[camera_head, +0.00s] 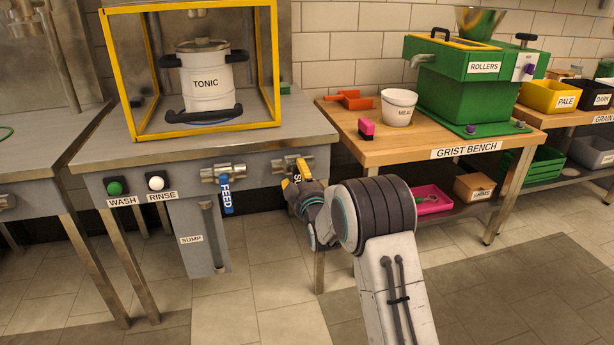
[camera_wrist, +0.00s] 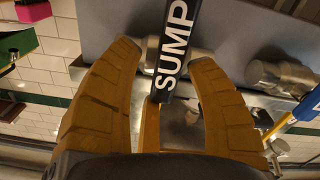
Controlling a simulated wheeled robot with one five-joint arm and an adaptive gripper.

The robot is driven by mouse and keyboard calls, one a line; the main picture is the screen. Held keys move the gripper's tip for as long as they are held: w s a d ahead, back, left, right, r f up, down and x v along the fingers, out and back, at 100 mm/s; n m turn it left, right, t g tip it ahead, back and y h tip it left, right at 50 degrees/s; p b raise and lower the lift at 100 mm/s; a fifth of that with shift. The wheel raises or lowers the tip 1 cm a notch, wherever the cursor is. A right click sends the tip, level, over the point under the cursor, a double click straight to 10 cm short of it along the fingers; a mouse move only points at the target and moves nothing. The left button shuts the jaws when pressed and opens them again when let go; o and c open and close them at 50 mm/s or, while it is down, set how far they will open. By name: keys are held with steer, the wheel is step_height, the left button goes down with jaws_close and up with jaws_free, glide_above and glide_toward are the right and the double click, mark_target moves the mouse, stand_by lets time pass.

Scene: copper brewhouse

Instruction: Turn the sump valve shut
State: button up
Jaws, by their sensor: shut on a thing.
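The sump valve (camera_head: 282,164) is a steel fitting on the front of the grey wash bench, right of the feed valve. Its dark lever with white SUMP lettering (camera_wrist: 178,45) shows between my fingers in the wrist view. My gripper (camera_head: 298,174) is at this lever and shut on it, with one yellow finger on each side (camera_wrist: 163,62). In the head view my gripper covers most of the lever, and only a piece of its label shows. Its exact angle is hard to tell there.
The feed valve (camera_head: 216,174) with its blue lever (camera_head: 226,195) hanging down is close on the left. The WASH (camera_head: 115,188) and RINSE (camera_head: 156,183) buttons are farther left. The wooden grist bench (camera_head: 452,146) stands to the right. Tiled floor in front is open.

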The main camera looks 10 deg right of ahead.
mark_target(299, 177)
steer(key=shift+s+a, duration=0.15)
steer(key=shift+s, duration=2.75)
steer(key=s, duration=1.1)
steer(key=s+r+m+g+p, duration=0.1)
steer(key=s+r+g+p, duration=0.25)
steer(key=r+p, duration=0.6)
steer(key=s+r+m+g+p, duration=0.1)
steer(key=s+r+g+p, duration=0.3)
steer(key=r+p, duration=0.6)
steer(key=s+r+m+g+p, duration=0.3)
steer(key=s+r+g+p, duration=0.4)
steer(key=s+r+p, duration=1.3)
steer(key=s+p, duration=0.3)
steer(key=s, duration=0.1)
steer(key=shift+r, duration=0.2)
